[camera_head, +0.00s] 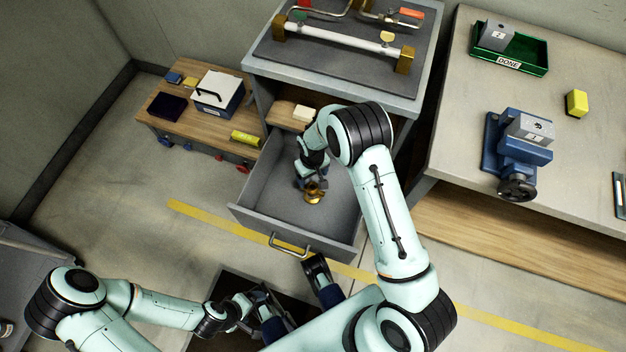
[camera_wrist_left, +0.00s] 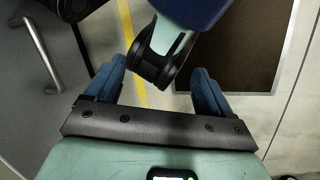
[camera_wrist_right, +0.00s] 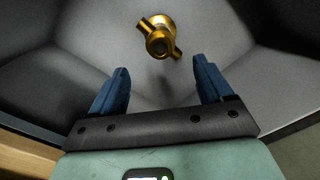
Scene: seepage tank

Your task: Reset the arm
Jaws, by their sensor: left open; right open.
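My right arm reaches over the open grey drawer (camera_head: 272,199). My right gripper (camera_head: 310,180) is down inside it, partly hidden by its own wrist. In the right wrist view my right gripper (camera_wrist_right: 160,88) is open, with nothing between its blue fingers. A brass fitting (camera_wrist_right: 158,38) lies on the drawer floor just beyond the fingertips, apart from them. The fitting (camera_head: 315,195) also shows in the head view. My left gripper (camera_head: 264,308) is low at the bottom, in front of the drawer. In the left wrist view my left gripper (camera_wrist_left: 146,72) is open and empty.
The drawer's handle (camera_head: 289,246) faces my left arm. A cabinet top (camera_head: 341,69) carries pipework. The right bench holds a blue vise (camera_head: 515,156), a green DONE tray (camera_head: 530,57) and a yellow block (camera_head: 577,103). A low wooden table (camera_head: 184,129) stands left.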

